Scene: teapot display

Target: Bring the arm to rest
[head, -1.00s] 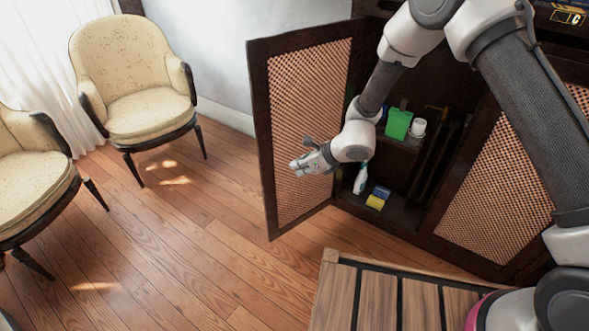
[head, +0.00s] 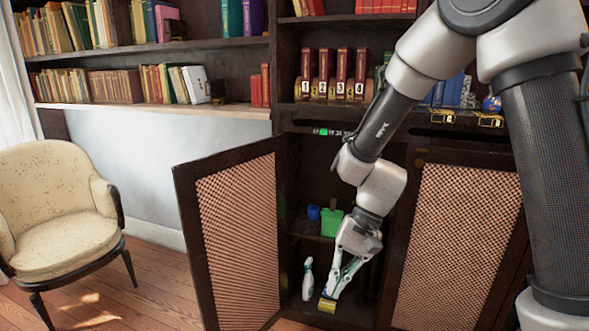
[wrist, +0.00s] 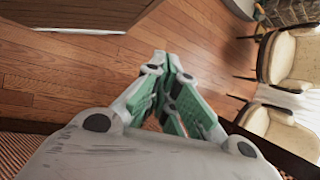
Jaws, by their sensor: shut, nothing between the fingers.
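My gripper (head: 331,294) hangs in front of the open cabinet in the head view, fingers pointing down. It is shut with nothing between its fingers. In the wrist view its green and white fingers (wrist: 170,62) meet at the tips above the wood floor. My arm reaches from the upper right, bent at the elbow, across the cabinet front.
The left cabinet door (head: 238,240) stands open; the right door (head: 455,245) looks closed. Inside are a green box (head: 331,222), a spray bottle (head: 308,280) and a yellow item (head: 327,306) close to my fingertips. A cream chair (head: 58,205) stands left. Bookshelves are above.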

